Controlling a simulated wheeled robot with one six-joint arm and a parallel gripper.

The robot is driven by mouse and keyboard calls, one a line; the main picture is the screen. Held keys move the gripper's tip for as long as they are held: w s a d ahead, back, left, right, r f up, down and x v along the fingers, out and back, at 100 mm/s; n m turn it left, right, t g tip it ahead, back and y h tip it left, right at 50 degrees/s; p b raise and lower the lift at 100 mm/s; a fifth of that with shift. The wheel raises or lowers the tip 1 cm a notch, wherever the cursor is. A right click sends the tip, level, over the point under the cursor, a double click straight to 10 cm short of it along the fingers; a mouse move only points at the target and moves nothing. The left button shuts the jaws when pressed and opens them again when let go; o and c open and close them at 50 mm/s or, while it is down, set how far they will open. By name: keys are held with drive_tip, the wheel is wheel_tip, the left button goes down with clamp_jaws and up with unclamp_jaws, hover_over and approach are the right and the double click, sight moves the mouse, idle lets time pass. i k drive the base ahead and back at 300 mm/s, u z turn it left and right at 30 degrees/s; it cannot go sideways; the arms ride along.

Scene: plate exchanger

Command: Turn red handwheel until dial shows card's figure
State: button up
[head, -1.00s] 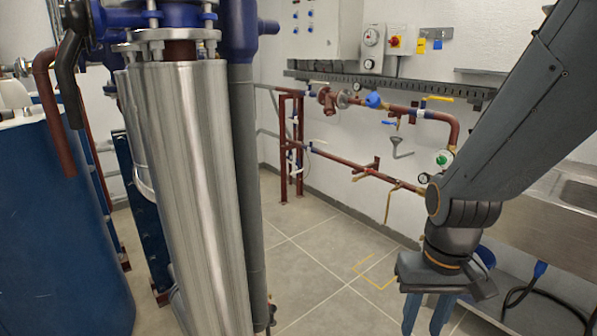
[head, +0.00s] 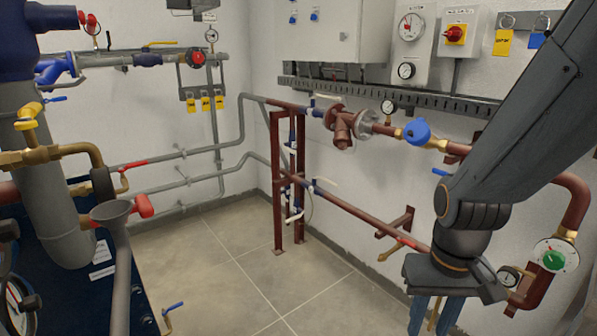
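A small red round fitting with a pale centre (head: 197,58), which may be the red handwheel, sits on the pipe on the back left wall. A white dial with a green centre (head: 552,258) is on the red-brown pipe at the right. Another white dial (head: 411,27) with a red needle is on the wall panel. I cannot tell which dial is meant or read its figure. No card with a readable figure shows. My gripper (head: 434,318) hangs at the lower right, its blue fingers apart and empty, far from the red fitting. The fingertips are cut off by the bottom edge.
Red-brown pipes run along the right wall under a switch box (head: 459,33). Yellow tags (head: 502,42) hang beside it. The tiled floor (head: 235,265) in the middle is clear.

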sight(197, 57)
drive_tip(key=i, duration=1.95)
drive_tip(key=u, duration=1.45)
